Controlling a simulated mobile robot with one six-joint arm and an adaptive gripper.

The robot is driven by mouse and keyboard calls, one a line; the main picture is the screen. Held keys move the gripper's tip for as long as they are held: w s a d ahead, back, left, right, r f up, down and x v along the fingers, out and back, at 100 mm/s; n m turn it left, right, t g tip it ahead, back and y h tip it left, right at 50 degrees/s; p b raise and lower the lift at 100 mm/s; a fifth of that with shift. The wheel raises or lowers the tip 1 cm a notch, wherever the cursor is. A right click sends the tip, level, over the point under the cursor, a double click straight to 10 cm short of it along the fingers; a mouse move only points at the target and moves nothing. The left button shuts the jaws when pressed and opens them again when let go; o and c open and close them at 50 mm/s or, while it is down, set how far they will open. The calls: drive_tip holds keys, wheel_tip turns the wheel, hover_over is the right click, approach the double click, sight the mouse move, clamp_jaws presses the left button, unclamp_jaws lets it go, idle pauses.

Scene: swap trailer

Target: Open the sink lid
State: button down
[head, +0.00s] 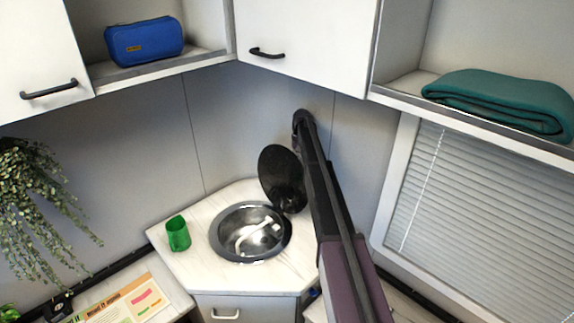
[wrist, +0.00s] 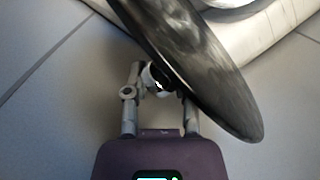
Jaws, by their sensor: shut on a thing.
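The round black sink lid (head: 277,172) stands raised and tilted at the back right of the sink, clear of the opening. In the wrist view the lid (wrist: 205,65) crosses the picture as a dark tilted disc. My gripper (wrist: 158,80) is shut on the lid at a small rounded part on its near face, partly hidden between the fingers. In the head view my arm comes in from the lower right, and the gripper is hard to make out beside the lid.
The walls meet in a corner close behind the lid. Cupboards hang above, with a blue case (head: 145,42) and a folded green blanket (head: 500,98) on open shelves. A plant hangs at left.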

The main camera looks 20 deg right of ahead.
drive_tip(key=shift+s+d+f, duration=0.1)
drive_tip(key=shift+d+f, duration=0.05)
drive_tip(key=shift+d, duration=0.55)
drive_tip(key=shift+c, duration=1.8)
unclamp_jaws()
drive_tip(key=shift+r, duration=0.2)
drive_tip(key=shift+a, duration=0.1)
